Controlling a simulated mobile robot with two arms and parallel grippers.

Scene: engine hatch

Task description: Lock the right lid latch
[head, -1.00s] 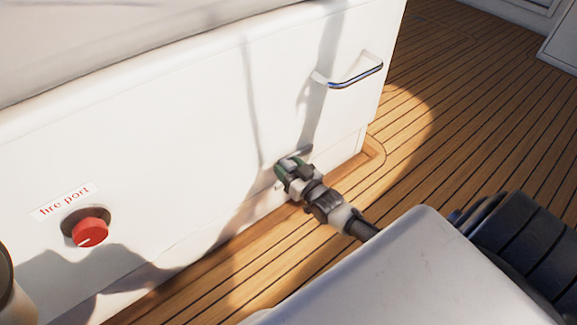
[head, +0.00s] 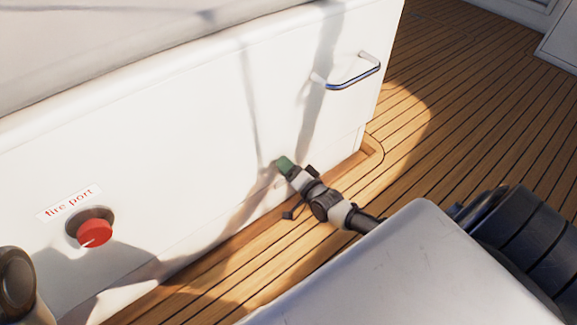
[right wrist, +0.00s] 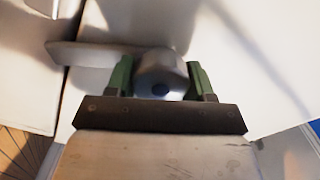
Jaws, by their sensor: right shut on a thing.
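My right gripper (head: 284,164) is at the lower right of the white hatch front, its green fingertips against the panel. In the right wrist view, its green fingers stand on either side of a grey metal latch (right wrist: 162,72) with a rounded, dark-centred end, and are shut on it. A flat light-grey bar (right wrist: 92,53) reaches left from beside the latch in that view. In the head view the gripper hides the latch. My left gripper is not in view.
A chrome handle (head: 348,75) sticks out of the panel above and right of my right gripper. A red knob (head: 95,232) sits under a "fire port" label (head: 70,201) at the left. Wooden deck (head: 455,125) lies clear to the right.

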